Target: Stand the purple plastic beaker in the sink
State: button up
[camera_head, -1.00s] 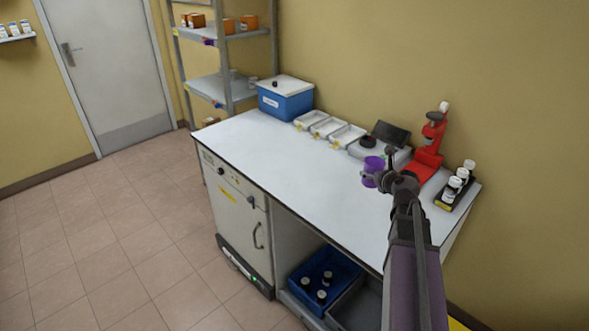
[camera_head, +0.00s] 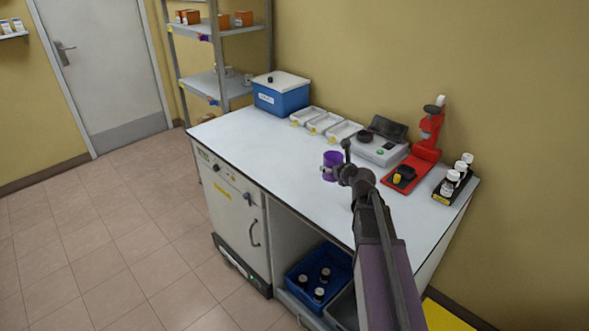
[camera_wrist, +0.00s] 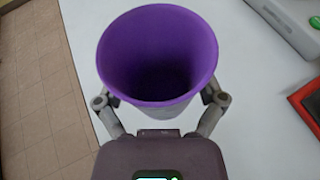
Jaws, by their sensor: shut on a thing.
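The purple plastic beaker (camera_head: 331,163) is upright, held in front of my gripper (camera_head: 329,174) above the white worktop. In the wrist view the beaker (camera_wrist: 157,52) shows its open mouth, and its inside looks empty. My gripper (camera_wrist: 162,100) is shut on it, one finger on each side. The fingertips are partly hidden by the beaker. No sink shows in either view.
The worktop (camera_head: 270,160) bears a blue box (camera_head: 281,97), white trays (camera_head: 325,123), a scale (camera_head: 380,150), a red stand (camera_head: 425,150) and a rack of white-capped bottles (camera_head: 451,185). A blue crate (camera_head: 300,281) stands below. Floor at left is clear.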

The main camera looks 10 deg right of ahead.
jog(key=shift+n+y, duration=0.8)
jog(key=w+a+f+b, duration=0.1)
jog(key=a, duration=0.4)
jog(key=w+a+f+b, duration=0.1)
jog(key=a, duration=0.5)
jog(key=w+a+f+b, duration=0.1)
jog(key=w+a, duration=0.1)
jog(key=a, duration=0.3)
jog(key=shift+a+f, duration=0.15)
jog(key=shift+a, duration=0.1)
jog(key=shift+d, duration=0.1)
jog(key=w+d, duration=0.3)
jog(key=w+d+f+b, duration=0.1)
jog(key=w+d, duration=0.2)
jog(key=d, duration=0.1)
jog(key=w+d, duration=0.3)
jog(key=d, duration=0.1)
jog(key=shift+d+f, duration=0.2)
jog(key=shift+d, duration=0.05)
jog(key=shift+w+d, duration=0.35)
jog(key=shift+d, duration=0.05)
jog(key=shift+d+f+b, duration=0.1)
jog(key=shift+f+b, duration=0.3)
jog(key=shift+b, duration=0.1)
jog(key=shift+f+b, duration=1.45)
jog(key=shift+b, duration=0.05)
